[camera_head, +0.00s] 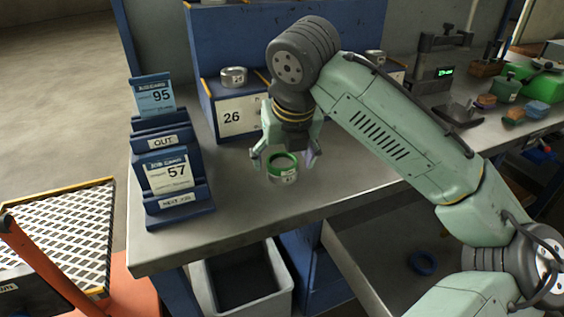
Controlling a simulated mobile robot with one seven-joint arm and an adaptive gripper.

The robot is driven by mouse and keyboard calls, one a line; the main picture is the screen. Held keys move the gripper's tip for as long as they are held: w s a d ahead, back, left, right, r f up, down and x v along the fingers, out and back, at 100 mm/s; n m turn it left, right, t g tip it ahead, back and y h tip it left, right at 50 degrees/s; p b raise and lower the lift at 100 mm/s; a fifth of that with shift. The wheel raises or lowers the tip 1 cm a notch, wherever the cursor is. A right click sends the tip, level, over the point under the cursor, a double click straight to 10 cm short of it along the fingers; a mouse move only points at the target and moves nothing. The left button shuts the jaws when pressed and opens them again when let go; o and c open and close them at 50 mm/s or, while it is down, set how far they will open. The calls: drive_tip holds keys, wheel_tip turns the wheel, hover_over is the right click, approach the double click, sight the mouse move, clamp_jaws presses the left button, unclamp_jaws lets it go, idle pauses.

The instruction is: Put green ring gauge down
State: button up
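The green ring gauge (283,174) is a short metal cylinder with a green band around its top and a small label on its side. It is upright over the grey bench top (235,213), near the front edge, and seems to rest on it. My gripper (286,158) points down above it. Its fingers are spread to the left and right of the ring, with what looks like a narrow gap on each side. The ring's far side is partly hidden by the gripper.
A blue card rack (179,207) with cards 95 and 57 stands at left. Behind are a blue stand with block 26 (238,117) and another metal ring (233,77). A gauge with a green display (437,75) stands at back right. A grey bin (243,284) is below the front edge.

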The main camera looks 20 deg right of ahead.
drive_tip(key=c, duration=1.3)
